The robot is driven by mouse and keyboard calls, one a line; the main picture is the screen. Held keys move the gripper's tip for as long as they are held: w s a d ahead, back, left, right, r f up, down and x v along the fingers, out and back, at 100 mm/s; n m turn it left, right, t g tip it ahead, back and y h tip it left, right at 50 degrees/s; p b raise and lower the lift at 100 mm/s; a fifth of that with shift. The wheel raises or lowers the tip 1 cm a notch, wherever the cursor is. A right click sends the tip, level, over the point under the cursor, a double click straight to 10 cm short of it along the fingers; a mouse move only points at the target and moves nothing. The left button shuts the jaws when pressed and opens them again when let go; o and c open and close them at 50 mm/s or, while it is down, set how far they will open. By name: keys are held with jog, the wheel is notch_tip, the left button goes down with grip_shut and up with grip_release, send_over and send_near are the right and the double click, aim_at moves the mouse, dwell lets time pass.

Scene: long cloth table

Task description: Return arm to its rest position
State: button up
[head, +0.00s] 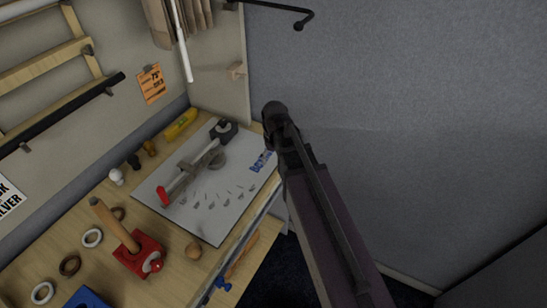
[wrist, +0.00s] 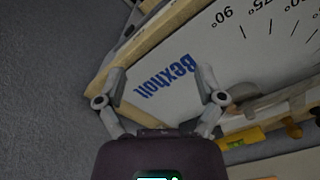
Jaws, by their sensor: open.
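My arm (head: 325,225) reaches up from the bottom of the head view, past the right side of the workbench, to a dark end near the middle. The gripper's fingers cannot be made out there. In the wrist view my gripper (wrist: 162,80) is open, with its two grey fingers spread wide and nothing between them. Beyond the fingers is a white board (wrist: 255,60) with blue lettering and angle marks. The distance from fingers to board is hard to judge.
A workbench (head: 180,262) on the left holds a white angle board (head: 215,215), a red block with a wooden handle (head: 138,258), several rings and a yellow item (head: 181,124). A bare grey wall (head: 430,130) fills the right. A dark rod (head: 275,6) juts out above.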

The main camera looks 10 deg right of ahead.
jog(key=s+d+m, duration=0.2)
jog(key=s+d, duration=0.3)
jog(key=s, duration=0.4)
jog(key=shift+s+d+m, duration=0.35)
jog(key=shift+m, duration=0.05)
